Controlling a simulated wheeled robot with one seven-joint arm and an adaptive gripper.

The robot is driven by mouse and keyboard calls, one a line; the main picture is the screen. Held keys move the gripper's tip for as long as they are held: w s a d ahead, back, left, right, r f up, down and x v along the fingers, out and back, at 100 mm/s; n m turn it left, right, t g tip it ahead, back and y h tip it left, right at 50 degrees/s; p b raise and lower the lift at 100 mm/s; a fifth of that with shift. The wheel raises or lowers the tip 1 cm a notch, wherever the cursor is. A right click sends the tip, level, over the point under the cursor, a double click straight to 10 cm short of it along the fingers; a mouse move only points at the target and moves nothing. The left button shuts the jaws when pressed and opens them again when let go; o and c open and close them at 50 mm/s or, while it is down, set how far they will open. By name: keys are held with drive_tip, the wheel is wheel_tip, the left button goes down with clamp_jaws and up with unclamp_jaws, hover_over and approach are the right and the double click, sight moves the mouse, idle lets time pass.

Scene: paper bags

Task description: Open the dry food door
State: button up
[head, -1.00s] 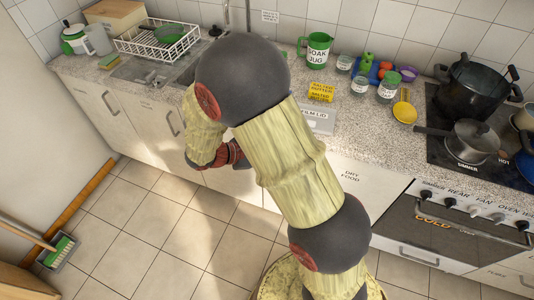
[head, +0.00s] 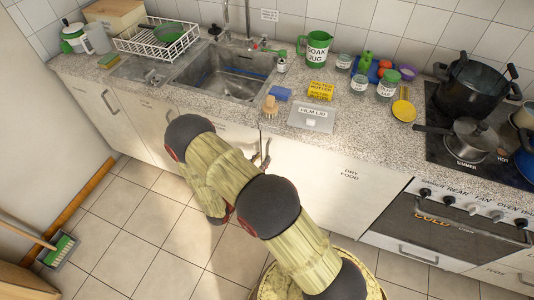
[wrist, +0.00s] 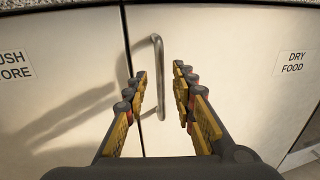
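The dry food door (head: 335,195) is the pale cabinet door under the counter, marked "DRY FOOD". In the wrist view the same door (wrist: 240,70) fills the right side and looks closed, flush at the seam. Its upright metal handle (wrist: 159,80) is near its left edge. My gripper (wrist: 160,83) is open, with one finger on each side of the handle. I cannot tell whether either finger touches it. In the head view, my arm hides most of the gripper, low before the door's left edge.
Left of the seam is another cabinet door (wrist: 60,75), its label partly cut off. The oven (head: 455,230) stands to the right. Above is the counter (head: 350,140) with a sink (head: 225,75), a film lid box (head: 311,117) and jars.

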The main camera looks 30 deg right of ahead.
sight(267, 153)
drive_tip(key=b+x, duration=0.1)
drive_tip(key=x, duration=0.4)
drive_tip(key=c, duration=0.3)
clamp_jaws()
idle(0.6)
